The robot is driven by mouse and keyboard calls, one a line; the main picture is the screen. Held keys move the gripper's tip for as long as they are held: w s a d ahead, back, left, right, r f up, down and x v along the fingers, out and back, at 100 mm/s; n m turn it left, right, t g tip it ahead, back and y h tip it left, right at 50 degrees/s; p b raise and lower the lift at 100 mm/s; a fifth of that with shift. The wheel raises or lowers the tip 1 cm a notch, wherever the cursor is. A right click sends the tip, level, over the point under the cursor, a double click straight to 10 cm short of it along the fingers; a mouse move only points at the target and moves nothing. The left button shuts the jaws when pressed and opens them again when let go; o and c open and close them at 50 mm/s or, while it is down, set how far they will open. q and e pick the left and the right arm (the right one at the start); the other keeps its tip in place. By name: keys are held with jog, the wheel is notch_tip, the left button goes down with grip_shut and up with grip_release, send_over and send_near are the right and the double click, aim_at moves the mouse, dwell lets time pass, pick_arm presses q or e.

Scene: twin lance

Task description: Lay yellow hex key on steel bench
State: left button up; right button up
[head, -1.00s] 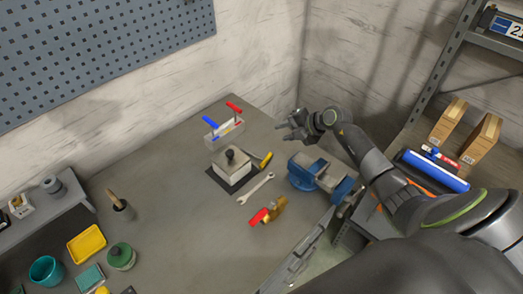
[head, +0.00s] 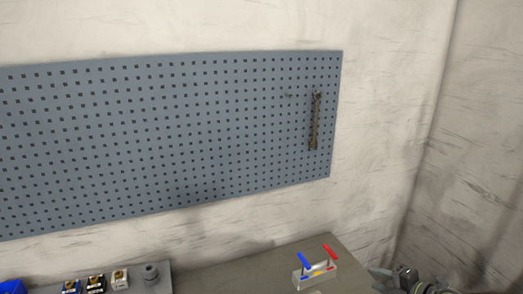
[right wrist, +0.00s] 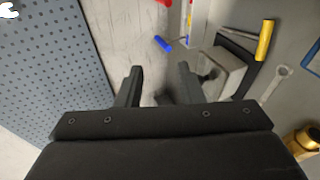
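A yellow-handled hex key (right wrist: 265,40) shows at the upper right of the right wrist view. Its thin shaft runs left from the handle, beside a pale metal box (right wrist: 222,72) on the grey steel bench (right wrist: 240,12). My right gripper (right wrist: 158,75) is open, with no object visibly held, and shows at the head view's bottom edge (head: 380,278). My left gripper is out of view.
A blue-grey pegboard (head: 180,140) with one hanging wrench (head: 315,121) covers the wall. A wrench (right wrist: 275,84) and a brass-coloured object (right wrist: 305,138) lie right in the wrist view.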

jog(key=s+r+m+t+h, duration=0.3)
jog(key=s+r+m+t, duration=0.1)
jog(key=r+m+t, duration=0.4)
jog(key=s+d+m+g+h, duration=0.2)
jog(key=s+d+m+h, duration=0.3)
jog(key=s+m+h, duration=0.35)
jog(key=s+f+m+g+h, duration=0.2)
jog(key=s+f+m+g, duration=0.65)
jog(key=s, duration=0.25)
jog(key=s+a+f+g+y, duration=0.2)
jog(key=s+a+g+y, duration=0.1)
jog(key=s+a, duration=0.3)
jog(key=s+a+f+g+y, duration=0.2)
jog(key=s+a, duration=0.2)
jog(key=s, duration=0.4)
notch_tip(320, 180, down, 31)
jog(key=w+d+g+b, duration=0.1)
jog(key=d+g+b, duration=0.1)
jog(key=b, duration=0.5)
jog(key=s+f+b, duration=0.3)
jog(key=s+f, duration=0.4)
jog(key=f, duration=0.4)
jog(key=s+f+b, duration=0.3)
jog(key=s+f, duration=0.5)
jog(key=f, duration=0.4)
jog(key=shift+a+f+n+g+y+b, duration=0.3)
jog(key=shift+a+g+y, duration=0.05)
jog(key=shift+a, duration=0.1)
